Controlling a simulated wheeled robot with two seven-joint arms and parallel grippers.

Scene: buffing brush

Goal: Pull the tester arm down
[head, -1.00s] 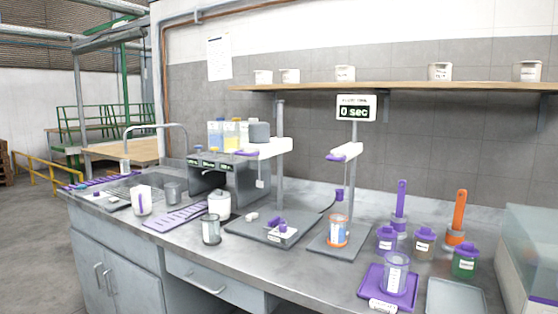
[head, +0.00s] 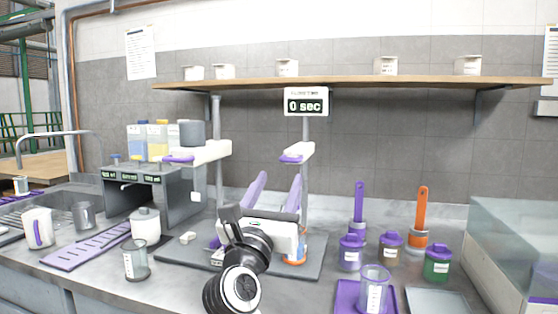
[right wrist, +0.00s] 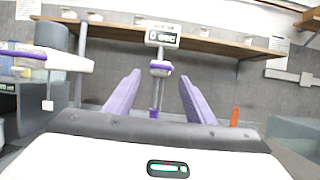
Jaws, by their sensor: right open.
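Two stands with white arms are on the bench. The left white arm (head: 205,153) has a purple end and a small tag hanging below it. The right white arm (head: 298,151) also has a purple end and sits under a "0 sec" display (head: 306,101). Both arms are raised and level or nearly so; I cannot tell which is called the tester. My right gripper (head: 280,178) is open and empty, its purple fingers pointing up and away, in front of the right stand. In the right wrist view the right arm's purple end (right wrist: 160,69) shows between the fingertips, farther back. My left gripper is out of view.
A beaker with an orange base (head: 296,255) is partly hidden behind my right gripper. Purple-lidded jars (head: 351,252), brushes and a purple tray (head: 346,296) stand to the right. A clear beaker (head: 136,260) and white pot (head: 145,225) stand left. A shelf (head: 350,83) runs above.

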